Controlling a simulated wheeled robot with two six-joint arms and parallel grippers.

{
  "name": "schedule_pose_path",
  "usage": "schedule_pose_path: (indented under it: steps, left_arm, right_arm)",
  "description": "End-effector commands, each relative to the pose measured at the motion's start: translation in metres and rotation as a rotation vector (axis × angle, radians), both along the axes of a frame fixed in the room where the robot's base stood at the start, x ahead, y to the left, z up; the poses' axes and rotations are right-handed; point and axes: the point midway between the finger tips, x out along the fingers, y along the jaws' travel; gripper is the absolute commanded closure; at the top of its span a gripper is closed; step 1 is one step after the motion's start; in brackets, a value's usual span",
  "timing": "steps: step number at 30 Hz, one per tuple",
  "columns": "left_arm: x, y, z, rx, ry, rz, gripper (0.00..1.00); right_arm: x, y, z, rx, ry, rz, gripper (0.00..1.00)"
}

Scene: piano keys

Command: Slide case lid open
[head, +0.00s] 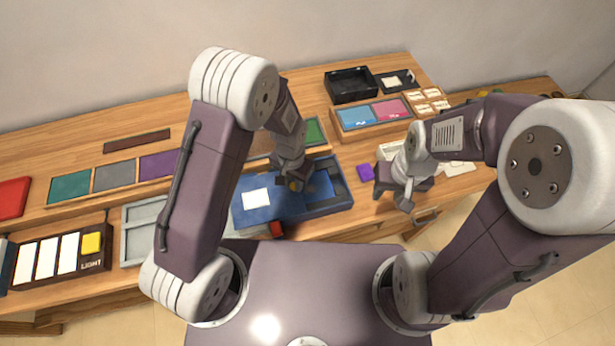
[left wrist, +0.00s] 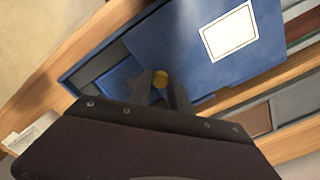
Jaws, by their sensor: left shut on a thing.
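The blue case (head: 322,207) lies on the bench in front of me. Its blue lid (head: 285,208), with a white label (head: 256,199), covers the left part, and a darker stretch of the case shows to the right. The lid also shows in the left wrist view (left wrist: 195,60). My left gripper (head: 294,186) is over the case, shut on a small yellow knob (left wrist: 160,78) at the lid's edge. My right gripper (head: 405,203) is over the bench to the right of the case, apart from it; its finger gap is too small to tell.
A purple block (head: 365,173) lies right of the case. A black open box (head: 350,85) and a tray with blue and pink panels (head: 372,115) stand behind. A light panel with a yellow button (head: 91,243) is at the left. A red block (head: 277,229) is by the case's front edge.

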Motion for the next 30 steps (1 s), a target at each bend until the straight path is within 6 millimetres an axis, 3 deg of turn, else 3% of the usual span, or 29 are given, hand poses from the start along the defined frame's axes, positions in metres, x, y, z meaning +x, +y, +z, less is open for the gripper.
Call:
schedule_pose_path:
  steps: [3,9,24,25,27,30]
  left_arm:
    - [-0.006,0.023,0.002,-0.001,-0.005,0.004,1.00]
    - [-0.015,0.050,0.002,-0.001,-0.005,0.002,1.00]
    - [-0.018,0.060,0.001,-0.002,-0.006,-0.001,1.00]
    - [-0.018,0.060,0.001,-0.002,-0.006,-0.001,0.74]
    - [-0.018,0.060,0.001,-0.002,-0.006,-0.001,0.55]
    - [-0.018,0.060,0.001,-0.001,-0.005,-0.001,0.55]
  right_arm:
    - [0.000,0.000,0.002,0.000,0.000,0.000,0.64]
    - [0.000,0.000,0.003,0.000,0.000,0.000,0.64]
    - [0.000,0.000,0.003,0.000,0.000,0.000,0.64]
    - [0.000,0.000,0.003,0.000,0.000,0.000,0.64]
    - [0.000,0.000,0.003,0.000,0.000,0.000,0.64]
    - [0.000,0.000,0.002,0.000,0.000,0.000,0.64]
